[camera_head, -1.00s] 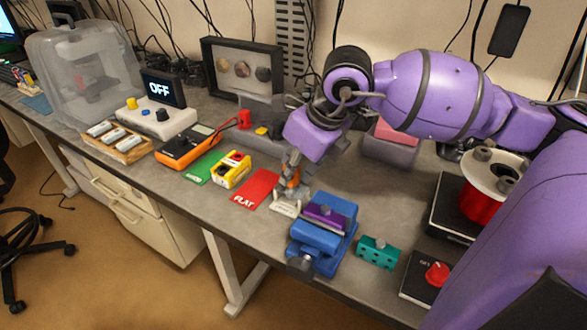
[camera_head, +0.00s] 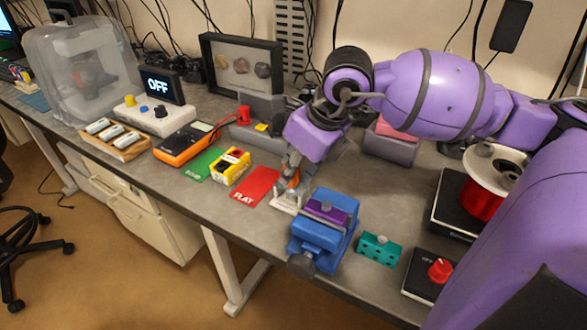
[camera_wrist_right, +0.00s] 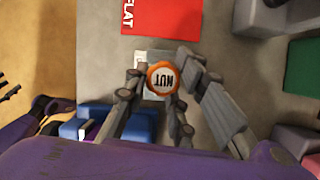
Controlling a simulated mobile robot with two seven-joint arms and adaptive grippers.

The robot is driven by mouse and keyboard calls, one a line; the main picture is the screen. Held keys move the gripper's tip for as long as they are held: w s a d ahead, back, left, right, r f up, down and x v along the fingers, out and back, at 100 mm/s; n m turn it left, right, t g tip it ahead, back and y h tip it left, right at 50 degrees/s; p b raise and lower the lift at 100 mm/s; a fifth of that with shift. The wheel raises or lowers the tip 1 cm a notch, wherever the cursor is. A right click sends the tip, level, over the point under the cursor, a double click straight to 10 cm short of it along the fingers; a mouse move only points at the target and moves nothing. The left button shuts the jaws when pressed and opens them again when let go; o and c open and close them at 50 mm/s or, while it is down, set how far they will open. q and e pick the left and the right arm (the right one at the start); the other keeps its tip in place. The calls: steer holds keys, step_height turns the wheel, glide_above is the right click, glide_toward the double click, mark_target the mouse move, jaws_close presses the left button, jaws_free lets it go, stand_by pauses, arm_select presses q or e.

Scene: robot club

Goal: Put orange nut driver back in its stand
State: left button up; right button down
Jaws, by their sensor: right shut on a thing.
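The orange nut driver shows in the head view (camera_head: 294,179) as a small orange patch between my fingers. In the right wrist view its round orange cap (camera_wrist_right: 162,77), marked NUT, faces the camera. My right gripper (camera_head: 290,182) is shut on it and holds it over the pale stand (camera_head: 284,207). The stand also shows in the wrist view (camera_wrist_right: 148,57), partly hidden behind the cap. The driver's lower end is hidden, so I cannot tell whether it is inside the stand. My left gripper is not in view.
A blue vise (camera_head: 318,245) stands close to the right of the stand. A red FLAT mat (camera_head: 257,187) lies just left. A teal block (camera_head: 379,250) and a black box with a red knob (camera_head: 425,275) are further right. Bare bench lies behind the vise.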

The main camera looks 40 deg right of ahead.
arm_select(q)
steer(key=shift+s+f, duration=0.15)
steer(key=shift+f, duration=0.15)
arm_select(e)
steer(key=shift+s+f, duration=0.2)
steer(key=shift+f, duration=0.15)
stand_by(0.3)
steer(key=c, duration=1.6)
jaws_free()
steer(key=shift+a, duration=0.1)
steer(key=shift+w+r, duration=0.1)
steer(key=shift+r, duration=0.75)
steer(key=shift+w+r+p, duration=0.1)
steer(key=shift+r+p, duration=0.9)
steer(key=shift+r, duration=1.05)
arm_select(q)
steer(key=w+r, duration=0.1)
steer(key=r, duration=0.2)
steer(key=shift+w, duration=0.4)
arm_select(e)
steer(key=o, duration=0.6)
steer(key=shift+c, duration=0.2)
